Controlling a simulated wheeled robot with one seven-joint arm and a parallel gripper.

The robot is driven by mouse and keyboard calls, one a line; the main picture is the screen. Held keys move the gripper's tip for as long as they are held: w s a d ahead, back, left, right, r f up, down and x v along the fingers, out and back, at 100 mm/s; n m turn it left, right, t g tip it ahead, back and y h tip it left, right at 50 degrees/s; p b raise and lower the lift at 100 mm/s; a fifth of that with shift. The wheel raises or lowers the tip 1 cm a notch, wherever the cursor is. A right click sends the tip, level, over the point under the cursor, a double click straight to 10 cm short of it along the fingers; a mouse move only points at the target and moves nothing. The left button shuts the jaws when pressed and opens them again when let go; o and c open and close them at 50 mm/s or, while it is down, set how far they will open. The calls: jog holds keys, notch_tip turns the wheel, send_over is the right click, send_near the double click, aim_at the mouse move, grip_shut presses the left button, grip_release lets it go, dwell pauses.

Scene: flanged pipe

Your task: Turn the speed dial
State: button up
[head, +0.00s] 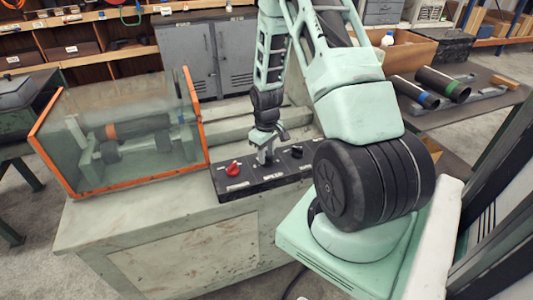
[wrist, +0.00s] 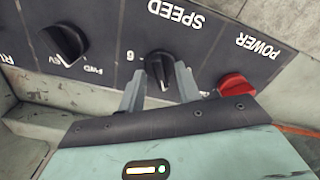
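The speed dial (wrist: 160,70) is a black knob with a pale pointer line, under the upside-down SPEED label. Part of its scale, a digit reading 6 or 9, shows beside it. My gripper (wrist: 160,84) is open, with one grey finger on each side of the dial; I cannot tell whether they touch it. In the head view my gripper (head: 266,158) points down at the middle of the black control panel (head: 237,190) and hides the speed dial.
A red POWER knob (wrist: 237,85) sits close to one finger. A black FWD/REV dial (wrist: 62,43) is on the other side. A clear guard box with orange edges (head: 204,125) stands left of the panel on the bench (head: 110,220).

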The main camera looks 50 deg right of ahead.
aim_at(267, 156)
notch_tip(267, 156, up, 17)
jog(key=b, duration=0.1)
jog(key=shift+r, duration=0.2)
dwell(0.5)
jog(key=shift+a, duration=0.1)
dwell(0.4)
jog(key=s+a+r+n, duration=0.1)
jog(key=a+r+n, duration=0.1)
jog(key=a, duration=1.2)
jog(key=s+a+r+n, duration=0.1)
jog(key=a+r+n, duration=0.15)
jog(key=a, duration=1.15)
jog(key=s+a+n, duration=0.3)
jog(key=s+a, duration=0.9)
jog(key=s, duration=0.3)
jog(key=shift+s+a+f+n+y, duration=0.15)
jog(key=shift+s+a+n+y, duration=0.15)
jog(key=shift+a+n, duration=0.05)
